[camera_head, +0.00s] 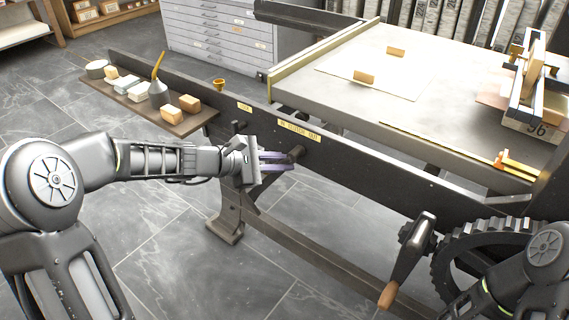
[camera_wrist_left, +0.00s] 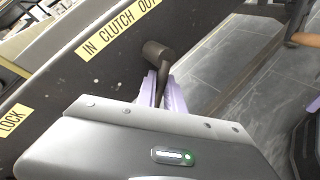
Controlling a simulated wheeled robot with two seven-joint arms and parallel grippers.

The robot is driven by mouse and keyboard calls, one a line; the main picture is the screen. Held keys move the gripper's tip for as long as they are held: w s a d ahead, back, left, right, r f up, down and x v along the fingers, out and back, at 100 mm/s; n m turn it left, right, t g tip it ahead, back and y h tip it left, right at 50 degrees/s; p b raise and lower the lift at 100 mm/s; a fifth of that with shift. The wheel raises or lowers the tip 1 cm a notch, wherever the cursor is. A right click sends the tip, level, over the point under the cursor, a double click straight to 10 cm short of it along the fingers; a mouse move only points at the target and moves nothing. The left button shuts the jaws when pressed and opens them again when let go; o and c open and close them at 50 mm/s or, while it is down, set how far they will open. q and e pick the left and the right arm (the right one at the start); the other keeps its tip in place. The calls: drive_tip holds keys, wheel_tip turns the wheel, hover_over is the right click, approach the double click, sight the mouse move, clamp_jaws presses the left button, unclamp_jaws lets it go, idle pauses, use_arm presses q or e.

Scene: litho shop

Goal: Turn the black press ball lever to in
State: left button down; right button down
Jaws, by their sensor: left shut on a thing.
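The black ball lever (camera_head: 297,153) sits on the dark side rail of the press, below a yellow label (camera_head: 300,130) reading "IN CLUTCH OUT". In the left wrist view its dark round hub (camera_wrist_left: 158,54) stands out from the rail, and its rod runs down between my fingers. My left gripper (camera_head: 278,161) is shut on the lever, with its lilac fingers on both sides of the rod; they also show in the left wrist view (camera_wrist_left: 162,90). The lever's ball end is hidden by my gripper.
A yellow "LOCK" label (camera_wrist_left: 12,120) is further along the rail. A shelf (camera_head: 190,126) with several blocks and pots is left of my gripper. A crank handle (camera_head: 408,262) and a toothed gear (camera_head: 450,262) are at right. The press bed (camera_head: 440,85) lies behind the rail.

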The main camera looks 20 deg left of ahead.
use_arm(q)
drive_tip(key=shift+a+r+m+y, duration=0.1)
drive_tip(key=shift+m+y, duration=0.2)
drive_tip(key=shift+m, duration=0.1)
drive_tip(key=c, duration=1.5)
unclamp_jaws()
drive_tip(key=shift+o, duration=0.2)
drive_tip(key=p+v, duration=0.2)
drive_tip(key=v, duration=0.5)
drive_tip(key=shift+s+a+r, duration=0.2)
drive_tip(key=shift+a, duration=0.05)
